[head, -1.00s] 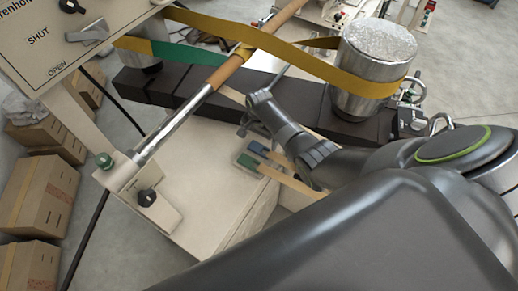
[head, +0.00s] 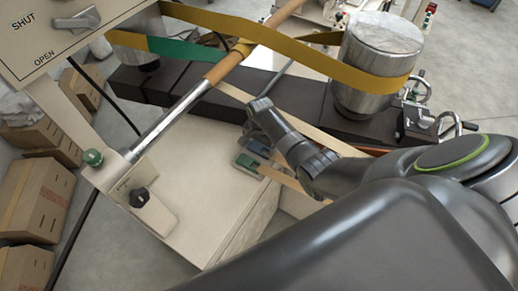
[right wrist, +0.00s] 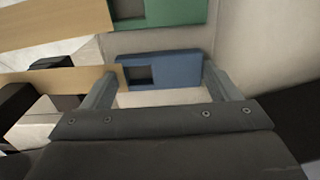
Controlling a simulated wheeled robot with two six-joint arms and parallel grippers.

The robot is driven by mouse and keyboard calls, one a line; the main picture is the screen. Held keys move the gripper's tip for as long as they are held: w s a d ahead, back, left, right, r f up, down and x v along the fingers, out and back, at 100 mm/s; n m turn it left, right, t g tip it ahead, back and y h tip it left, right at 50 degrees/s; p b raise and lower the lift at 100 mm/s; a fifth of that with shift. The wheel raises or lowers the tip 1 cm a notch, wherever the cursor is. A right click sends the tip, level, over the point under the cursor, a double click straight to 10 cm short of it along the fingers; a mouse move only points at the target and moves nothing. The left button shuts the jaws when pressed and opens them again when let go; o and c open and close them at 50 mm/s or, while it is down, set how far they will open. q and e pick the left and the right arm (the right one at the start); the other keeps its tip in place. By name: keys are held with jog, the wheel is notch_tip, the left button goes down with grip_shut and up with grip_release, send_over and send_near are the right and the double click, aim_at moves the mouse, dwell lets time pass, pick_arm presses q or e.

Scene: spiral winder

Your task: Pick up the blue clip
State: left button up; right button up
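The blue clip (head: 258,147) lies beside a green clip (head: 247,163) on the beige machine top. In the right wrist view the blue clip (right wrist: 175,70) is a flat block with a dark notch at its left, where a tan strip meets it. My right gripper (right wrist: 160,78) is open, with one finger at each end of the blue clip. I cannot tell whether the fingers touch it. In the head view my right gripper (head: 252,127) is just above and partly in front of the clips. My left gripper is not in view.
The green clip (right wrist: 175,12) is close beyond the blue one in the right wrist view. A yellow belt (head: 300,55) runs to a metal drum (head: 375,60). A metal rod (head: 180,120) crosses the left. A control panel (head: 60,30) stands upper left, boxes (head: 30,200) below.

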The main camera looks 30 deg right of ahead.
aim_at(260, 149)
jog(key=shift+c, duration=1)
jog(key=shift+r, duration=0.15)
notch_tip(260, 149, up, 10)
jog(key=shift+b, duration=0.3)
jog(key=shift+f, duration=0.2)
